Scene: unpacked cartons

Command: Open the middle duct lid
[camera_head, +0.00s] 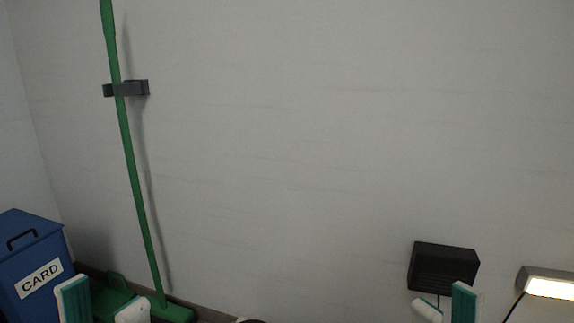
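No duct and no duct lid can be made out in this view. My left gripper (103,307) shows at the bottom left. Its two white and teal fingers are apart with nothing seen between them. My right gripper (445,308) shows at the bottom right, below a dark box on the wall. Its fingers are also apart, with no object seen held. The lower parts of both grippers are cut off by the frame's bottom edge.
A blue bin (30,255) labelled CARD stands at the left. A green broom (134,180) leans in a dark wall clip (137,88). A black ribbed box (442,266) and a lit lamp (548,288) are at the right. The middle wall is bare.

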